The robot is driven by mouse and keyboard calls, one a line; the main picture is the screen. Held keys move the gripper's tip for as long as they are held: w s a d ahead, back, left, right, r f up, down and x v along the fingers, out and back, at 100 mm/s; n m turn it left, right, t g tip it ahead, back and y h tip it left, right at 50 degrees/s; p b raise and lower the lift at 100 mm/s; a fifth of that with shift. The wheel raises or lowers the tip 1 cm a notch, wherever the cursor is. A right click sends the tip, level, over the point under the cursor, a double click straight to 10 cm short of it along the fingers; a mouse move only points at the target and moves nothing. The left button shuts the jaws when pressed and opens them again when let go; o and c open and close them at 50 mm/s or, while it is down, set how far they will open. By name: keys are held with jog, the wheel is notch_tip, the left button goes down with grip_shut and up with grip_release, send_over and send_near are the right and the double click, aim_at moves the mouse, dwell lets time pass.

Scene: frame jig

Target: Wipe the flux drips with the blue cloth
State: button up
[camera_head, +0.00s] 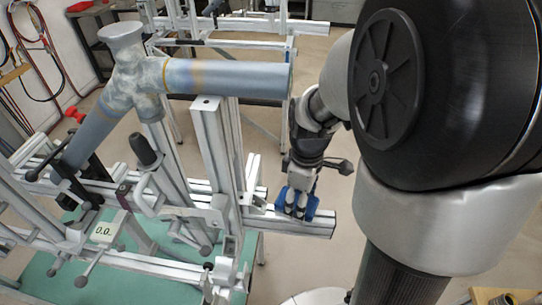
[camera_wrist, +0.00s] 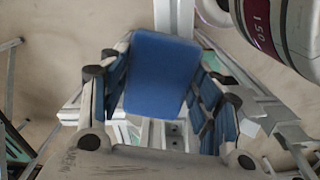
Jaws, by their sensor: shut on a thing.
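The blue cloth (camera_wrist: 160,75) shows in the wrist view as a flat folded pad between the fingers. My gripper (camera_head: 297,208) is shut on it, and blue shows at the fingertips in the head view, just above the right end of a silver rail. A grey-blue tube frame (camera_head: 235,78) stands on the jig at upper left. Whitish blotches (camera_head: 150,75), possibly the flux drips, mark the joint of its tubes. My gripper is to the right of and below this joint, apart from it. I cannot make out separate drips.
The silver jig rails (camera_head: 220,150) and clamps stand on a green surface (camera_head: 60,283). A small display (camera_head: 104,231) sits at lower left. Another silver stand (camera_head: 240,42) is behind. Bare floor (camera_head: 318,258) shows below the gripper.

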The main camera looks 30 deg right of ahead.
jog(key=shift+f, duration=0.15)
jog(key=shift+s+a+f, duration=0.15)
jog(key=shift+s+a, duration=0.45)
jog(key=shift+s, duration=0.35)
jog(key=shift+s+a+f, duration=0.15)
jog(key=shift+s+a, duration=0.4)
jog(key=shift+s, duration=0.35)
jog(key=shift+c, duration=0.4)
jog(key=r+p, duration=0.5)
jog(key=r, duration=0.1)
jog(key=shift+w+r, duration=0.2)
notch_tip(320, 180, up, 3)
jog(key=p, duration=0.3)
